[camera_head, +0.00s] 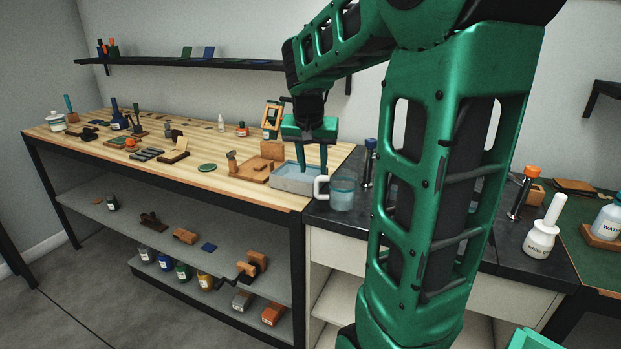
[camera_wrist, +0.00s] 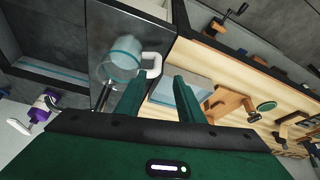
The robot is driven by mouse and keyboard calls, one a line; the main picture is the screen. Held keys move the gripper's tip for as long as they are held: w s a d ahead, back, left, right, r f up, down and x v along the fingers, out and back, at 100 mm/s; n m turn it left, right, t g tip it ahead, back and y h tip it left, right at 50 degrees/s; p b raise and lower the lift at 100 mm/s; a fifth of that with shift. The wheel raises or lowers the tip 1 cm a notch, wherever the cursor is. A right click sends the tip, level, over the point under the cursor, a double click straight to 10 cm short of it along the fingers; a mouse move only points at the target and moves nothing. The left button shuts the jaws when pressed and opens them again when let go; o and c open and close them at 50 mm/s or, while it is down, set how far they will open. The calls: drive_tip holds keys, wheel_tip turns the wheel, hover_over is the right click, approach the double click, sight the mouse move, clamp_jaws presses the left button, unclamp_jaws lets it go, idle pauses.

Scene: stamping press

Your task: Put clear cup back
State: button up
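The clear cup (camera_head: 342,194) has a white handle and stands upright on the dark counter, just right of the wooden bench's end. It also shows in the wrist view (camera_wrist: 121,58), with its handle turned towards the space ahead of my fingers. My gripper (camera_head: 312,170) points down over the grey tray (camera_head: 285,181), left of the cup. In the wrist view my gripper (camera_wrist: 161,82) has its two fingers apart, with the grey tray (camera_wrist: 196,82) beyond them and nothing visibly held. The fingers appear apart from the cup; the exact gap to the handle is unclear.
A dark blue-capped bottle (camera_head: 369,161) stands close behind the cup. A wooden stamp block (camera_head: 252,168) and a wooden frame (camera_head: 271,119) are near the tray. A white bottle (camera_head: 541,239) stands right of my arm. My arm hides part of the counter.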

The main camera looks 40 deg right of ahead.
drive_tip(key=s+a+f+n+g+y, duration=0.1)
drive_tip(key=s+a, duration=0.3)
drive_tip(key=s, duration=0.4)
drive_tip(key=s+a+f+n+g+y, duration=0.1)
drive_tip(key=s+a+f, duration=0.3)
drive_tip(key=s, duration=0.4)
drive_tip(key=s+a+f+n+y, duration=0.2)
drive_tip(key=s+a, duration=0.3)
drive_tip(key=s, duration=0.4)
drive_tip(key=shift+f+g, duration=0.4)
drive_tip(key=shift+f, duration=0.2)
drive_tip(key=shift+w+f, duration=0.25)
drive_tip(key=shift+w, duration=0.35)
